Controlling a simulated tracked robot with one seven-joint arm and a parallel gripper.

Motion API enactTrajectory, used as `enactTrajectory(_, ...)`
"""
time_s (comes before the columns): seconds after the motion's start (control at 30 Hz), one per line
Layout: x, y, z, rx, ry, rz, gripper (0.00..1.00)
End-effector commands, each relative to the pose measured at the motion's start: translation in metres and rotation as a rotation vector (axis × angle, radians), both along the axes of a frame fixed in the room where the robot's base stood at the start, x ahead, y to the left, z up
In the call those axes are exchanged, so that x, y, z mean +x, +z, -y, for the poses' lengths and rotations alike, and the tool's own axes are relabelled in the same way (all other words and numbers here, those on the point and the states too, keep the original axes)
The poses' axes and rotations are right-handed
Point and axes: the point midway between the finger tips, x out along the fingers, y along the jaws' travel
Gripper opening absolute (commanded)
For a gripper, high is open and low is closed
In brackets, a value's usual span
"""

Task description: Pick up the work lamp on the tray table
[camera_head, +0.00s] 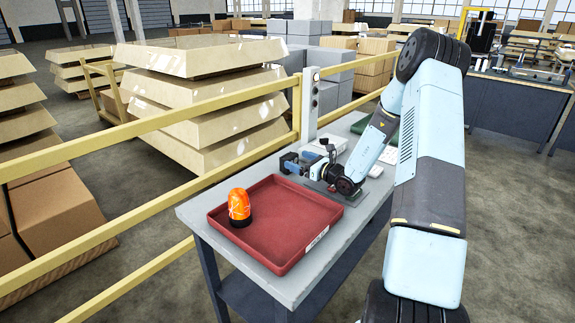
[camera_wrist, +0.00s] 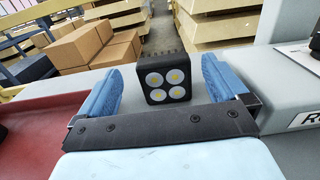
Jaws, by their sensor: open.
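The work lamp (camera_wrist: 168,84) is a black, square-faced lamp with several round white-and-yellow lights and fins behind. In the wrist view it stands upright on the grey table, beyond the wrist plate and between the two blue fingers of my gripper (camera_wrist: 162,88). The fingers are apart, with a gap on each side of the lamp. In the head view my gripper (camera_head: 292,163) is low over the tray table (camera_head: 204,226), at the back edge of the red tray (camera_head: 285,255). I cannot clearly make out the lamp there.
An orange beacon (camera_head: 239,207) stands in the red tray, close to my gripper's left. A green item (camera_head: 372,129) and white items (camera_head: 363,154) lie farther back on the table. A yellow railing (camera_head: 160,124) and a grey post (camera_head: 309,103) stand just behind the table.

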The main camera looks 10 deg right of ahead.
Motion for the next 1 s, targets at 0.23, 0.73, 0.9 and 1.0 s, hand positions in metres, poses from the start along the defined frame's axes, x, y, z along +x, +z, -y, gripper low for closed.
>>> enactTrajectory(0.23, 0.017, -0.001, -0.012, 0.006, -0.003, -0.003, 1.00)
enactTrajectory(0.73, 0.059, -0.002, -0.041, 0.005, -0.002, -0.003, 1.00)
enactTrajectory(0.9, 0.061, -0.002, -0.043, 0.005, -0.002, -0.004, 1.00)
enactTrajectory(1.0, 0.061, -0.002, -0.043, 0.005, -0.001, -0.004, 0.98)
